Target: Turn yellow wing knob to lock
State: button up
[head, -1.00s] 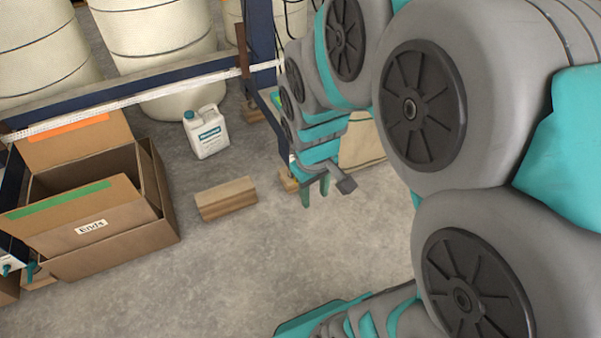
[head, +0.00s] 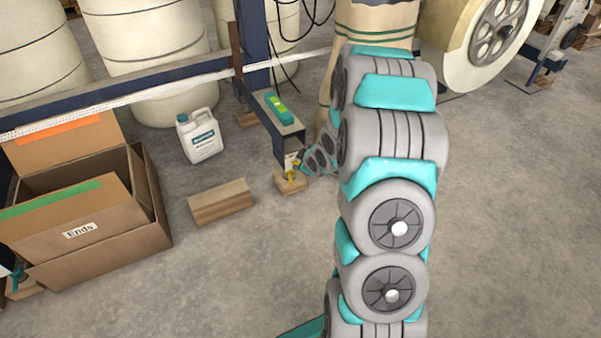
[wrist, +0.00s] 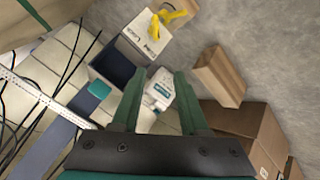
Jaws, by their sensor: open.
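The yellow wing knob (head: 292,177) is on the end of a dark blue frame beam (head: 273,123), just left of my arm's far end in the head view. In the wrist view the yellow wing knob (wrist: 176,13) is at the top, beside a white labelled plate (wrist: 148,32). My gripper (wrist: 163,75) is open, with its two green fingers apart and nothing held between them. The knob lies beyond the fingertips, apart from them. In the head view I cannot make out the fingers beside the knob.
A wooden block (head: 221,202) and a white jug (head: 199,136) stand on the floor left of the knob. An open cardboard box (head: 154,250) is farther left. Open floor (head: 510,190) is at right.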

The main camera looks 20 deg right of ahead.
jog(key=d+f+t+b, duration=0.4)
jog(key=f+t, duration=0.5)
jog(key=f, duration=0.4)
jog(key=w, duration=0.8)
jog(key=shift+a+n+y+b, duration=0.15)
jog(key=shift+n+y+b, duration=0.15)
jog(key=shift+n+b, duration=0.15)
grip_shut()
